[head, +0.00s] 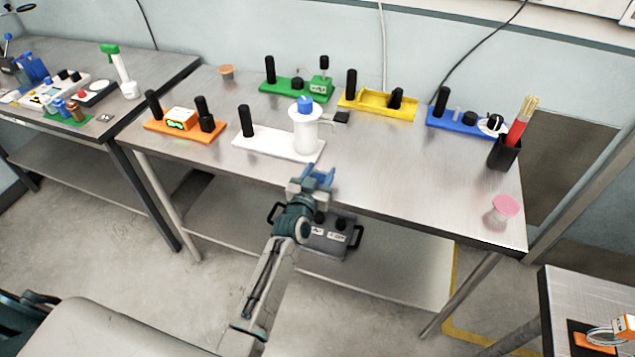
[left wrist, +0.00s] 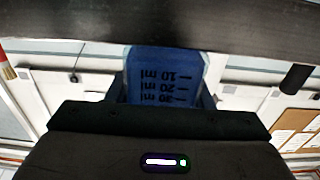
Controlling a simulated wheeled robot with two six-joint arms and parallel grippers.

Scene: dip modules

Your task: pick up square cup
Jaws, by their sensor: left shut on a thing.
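My left gripper (head: 310,184) is at the front edge of the middle table, just in front of the white module. It is shut on a blue cup with dark scale marks, which fills the space between the fingers in the left wrist view (left wrist: 163,76). In the head view the cup is only a small blue patch (head: 320,175) at the fingertips, and its full shape is hidden. My right gripper is not in view.
A white module (head: 262,143) with a white cylinder (head: 305,132) stands close beyond the gripper. Orange (head: 158,126), green (head: 315,95), yellow (head: 365,108) and blue (head: 455,123) modules stand around it. A pink-topped container (head: 504,208) is at right.

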